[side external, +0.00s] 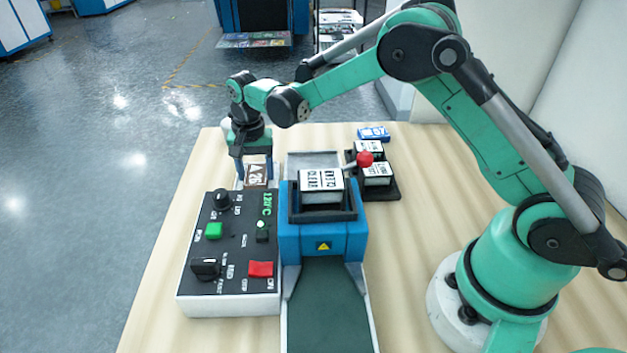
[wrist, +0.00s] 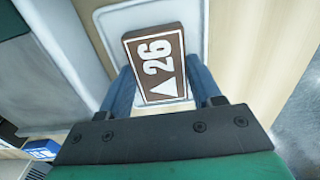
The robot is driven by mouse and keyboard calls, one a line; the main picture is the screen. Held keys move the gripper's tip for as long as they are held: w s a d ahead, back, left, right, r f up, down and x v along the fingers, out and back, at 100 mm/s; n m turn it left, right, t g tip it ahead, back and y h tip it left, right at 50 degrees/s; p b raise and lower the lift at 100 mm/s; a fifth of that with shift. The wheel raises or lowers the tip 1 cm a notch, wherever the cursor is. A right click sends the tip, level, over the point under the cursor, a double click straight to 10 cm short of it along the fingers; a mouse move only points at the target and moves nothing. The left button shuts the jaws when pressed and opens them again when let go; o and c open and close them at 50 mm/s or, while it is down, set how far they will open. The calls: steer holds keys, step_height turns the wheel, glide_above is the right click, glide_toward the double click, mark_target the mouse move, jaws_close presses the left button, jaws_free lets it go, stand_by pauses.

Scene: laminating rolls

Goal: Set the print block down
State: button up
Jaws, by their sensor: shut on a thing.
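The print block is a brown block with a white "26" and a triangle, in the side view (side external: 257,174) just behind the control panel. In the wrist view the block (wrist: 153,65) sits between the fingertips, its printed face toward the camera. My gripper (side external: 254,168) points down with its blue fingers shut on the block; they also show in the wrist view (wrist: 160,88). A pale tray (wrist: 105,22) with a raised rim lies under the block. I cannot tell whether the block touches it.
The control panel (side external: 230,262) with knobs and buttons stands in front of the gripper. The blue machine (side external: 322,240) to its right holds a white block marked CLEAR (side external: 321,181) and has a red-knobbed lever (side external: 365,159). A black rack (side external: 386,190) with white blocks and a blue block (side external: 373,134) are farther right.

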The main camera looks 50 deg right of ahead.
mark_target(256, 173)
steer(key=o, duration=1.3)
steer(key=shift+c, duration=0.2)
step_height(256, 173, up, 12)
steer(key=shift+r, duration=0.2)
